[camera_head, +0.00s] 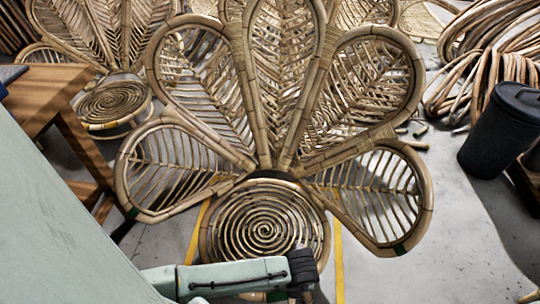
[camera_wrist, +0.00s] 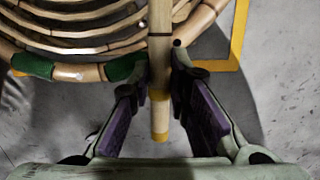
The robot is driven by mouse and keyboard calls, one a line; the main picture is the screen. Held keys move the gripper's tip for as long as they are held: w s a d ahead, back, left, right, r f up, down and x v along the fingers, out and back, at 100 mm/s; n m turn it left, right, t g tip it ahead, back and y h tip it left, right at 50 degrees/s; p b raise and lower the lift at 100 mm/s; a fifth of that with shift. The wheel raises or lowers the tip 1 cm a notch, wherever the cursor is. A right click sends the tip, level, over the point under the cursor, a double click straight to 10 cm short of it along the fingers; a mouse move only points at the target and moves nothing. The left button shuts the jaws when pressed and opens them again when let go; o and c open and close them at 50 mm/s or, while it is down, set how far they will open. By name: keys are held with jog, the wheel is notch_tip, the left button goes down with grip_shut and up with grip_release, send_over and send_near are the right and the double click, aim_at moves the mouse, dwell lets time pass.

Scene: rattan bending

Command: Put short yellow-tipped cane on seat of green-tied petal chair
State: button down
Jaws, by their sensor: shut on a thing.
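The petal chair (camera_head: 270,100) stands in the middle of the head view. Its round spiral seat (camera_head: 268,232) faces up and looks bare, with green ties on the lower petals and the front of the rim. In the wrist view, the seat rim (camera_wrist: 88,72) with green wraps crosses the upper left. My gripper (camera_wrist: 163,72) is shut on a short cane (camera_wrist: 160,110) with a yellow tip pointing toward the camera. The cane's far part runs up past the rim at the seat's edge. Whether it touches the seat cannot be told. The cane cannot be made out in the head view.
Another rattan chair (camera_head: 112,104) stands behind on the left, near a wooden table (camera_head: 55,85). A dark bin (camera_head: 502,130) and coiled canes (camera_head: 490,75) are on the right. Yellow floor lines (camera_head: 339,262) flank the seat. My arm covers the lower left.

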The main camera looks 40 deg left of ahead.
send_over(280, 245)
jog(key=shift+s+d+f+b, duration=0.15)
jog(key=shift+s+f+b, duration=0.05)
jog(key=shift+f, duration=0.2)
jog(key=shift+s+d+f+b, duration=0.1)
jog(key=shift+s+f+b, duration=0.1)
jog(key=shift+f, duration=0.15)
jog(key=shift+w+a+f, duration=0.15)
jog(key=shift+w+f, duration=0.05)
jog(key=shift+f, duration=0.15)
jog(key=shift+f+b, duration=0.4)
jog(key=shift+f, duration=1)
jog(key=c, duration=1.5)
grip_release()
jog(key=shift+f, duration=0.15)
jog(key=r, duration=0.4)
jog(key=s+r+p, duration=0.1)
jog(key=r, duration=0.3)
jog(key=d+r+p, duration=0.1)
jog(key=r, duration=0.3)
jog(key=shift+s+r, duration=0.1)
jog(key=shift+s, duration=0.2)
